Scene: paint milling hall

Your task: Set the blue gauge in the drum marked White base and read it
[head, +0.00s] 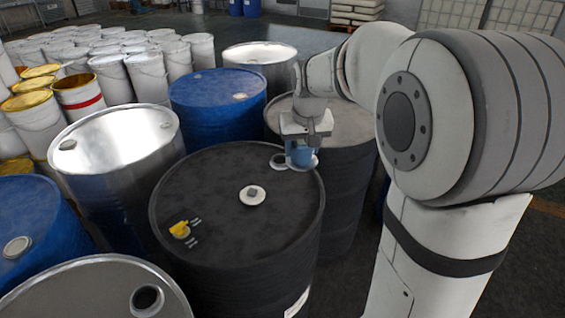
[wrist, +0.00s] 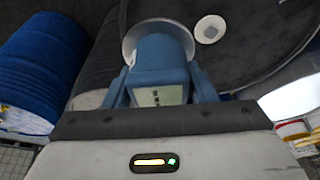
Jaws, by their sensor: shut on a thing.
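My gripper (head: 303,143) is shut on the blue gauge (head: 302,156), at the far right rim of a black drum (head: 225,235). In the wrist view the gauge (wrist: 158,68) sits between the blue fingers, with a pale round flange (wrist: 131,42) beyond its body. I cannot tell whether the gauge touches the lid. A sliver of white label (head: 297,304) shows low on this drum. I cannot read any White base marking or the gauge's display.
The black lid bears a pale cap (head: 252,195) and a yellow item (head: 180,230). Close around stand a grey drum (head: 345,125), blue drums (head: 215,110) and bare steel drums (head: 120,160). A steel drum (head: 75,290) at front left has an open hole. White pails (head: 145,75) fill the back left.

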